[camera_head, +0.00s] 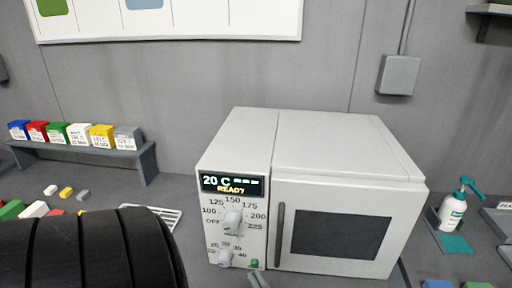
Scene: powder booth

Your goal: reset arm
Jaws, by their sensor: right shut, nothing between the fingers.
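My right gripper (258,281) shows only as narrow grey fingertips at the bottom edge, in front of the white oven. It is shut and empty. The rest of it is below the frame. My left gripper is not in view. A large black ribbed part, which seems to be one of my own arm links, fills the lower left corner.
A white oven (335,155) stands in the middle, door closed, its display reading 20 C and READY. A shelf (149,163) with several coloured boxes is at left. A wire rack (166,214) is partly hidden. A pump bottle (452,211) stands at right.

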